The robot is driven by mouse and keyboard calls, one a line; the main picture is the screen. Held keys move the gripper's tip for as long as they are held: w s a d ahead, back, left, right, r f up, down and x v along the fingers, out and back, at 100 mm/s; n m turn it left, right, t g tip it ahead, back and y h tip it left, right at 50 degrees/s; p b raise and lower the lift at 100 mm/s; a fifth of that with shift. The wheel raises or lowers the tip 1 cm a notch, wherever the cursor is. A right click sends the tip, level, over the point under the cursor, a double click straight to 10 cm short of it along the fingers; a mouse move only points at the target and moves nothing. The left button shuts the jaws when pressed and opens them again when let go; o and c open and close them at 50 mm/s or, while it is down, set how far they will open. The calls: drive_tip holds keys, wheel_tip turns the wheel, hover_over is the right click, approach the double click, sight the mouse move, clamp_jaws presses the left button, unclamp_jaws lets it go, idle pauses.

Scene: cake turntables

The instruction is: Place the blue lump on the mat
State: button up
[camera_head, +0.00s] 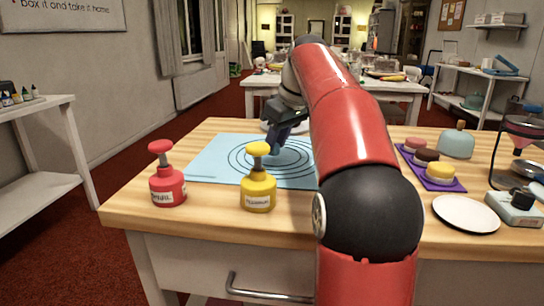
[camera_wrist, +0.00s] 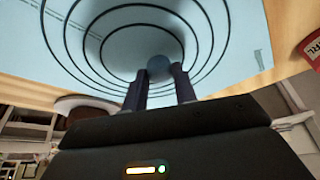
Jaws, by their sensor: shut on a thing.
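The light blue mat (camera_head: 205,160) with dark concentric rings lies flat on the wooden table. It also fills much of the wrist view (camera_wrist: 246,45). My gripper (camera_head: 274,150) points down over the right part of the ringed area. In the wrist view my gripper (camera_wrist: 160,76) has its two dark fingers closed on the small round blue lump (camera_wrist: 159,66). The lump sits at the fingertips, seen against the innermost ring. I cannot tell whether it touches the mat. In the head view the lump is not clearly made out.
A red pump bottle (camera_head: 167,184) and a yellow pump bottle (camera_head: 258,190) stand at the mat's near edge. To the right are a purple tray (camera_head: 449,187) with round cakes, a white plate (camera_head: 466,214) and a scale-like device (camera_head: 516,207). The mat's left part is clear.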

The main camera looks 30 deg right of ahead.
drive_tip(key=shift+f, duration=0.8)
drive_tip(key=shift+r, duration=0.15)
drive_tip(key=o, duration=1)
drive_tip(key=shift+c, duration=0.2)
drive_tip(key=p+v, duration=0.4)
drive_tip(key=v, duration=0.8)
